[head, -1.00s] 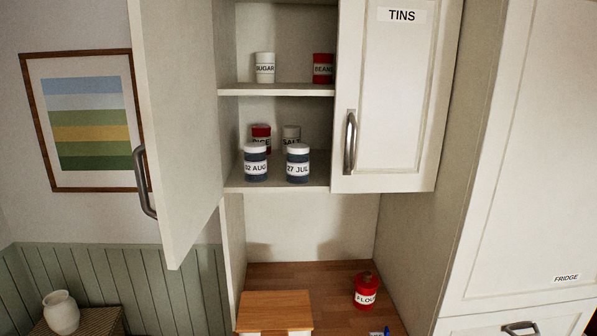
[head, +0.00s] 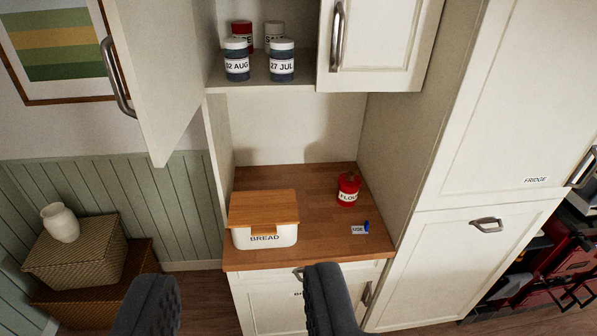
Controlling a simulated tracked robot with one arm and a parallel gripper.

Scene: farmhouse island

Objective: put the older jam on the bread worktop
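Two dark jam jars with white lids stand side by side at the front of the lower cupboard shelf. The left jar (head: 237,62) is labelled 02 AUG and the right jar (head: 282,63) is labelled 27 JUL. The wooden bread worktop (head: 318,240) is below, with a white BREAD bin (head: 265,236) with a wooden lid at its left. My gripper (head: 235,310) shows at the bottom edge with two dark fingers wide apart and nothing between them. It is in front of and below the worktop in the picture, apart from the jars.
A red FLOUR canister (head: 348,192) and a small USE tag (head: 359,229) with a blue item stand on the right of the worktop. The left cupboard door (head: 160,80) hangs open. Red and white containers stand behind the jars. The worktop's middle is clear.

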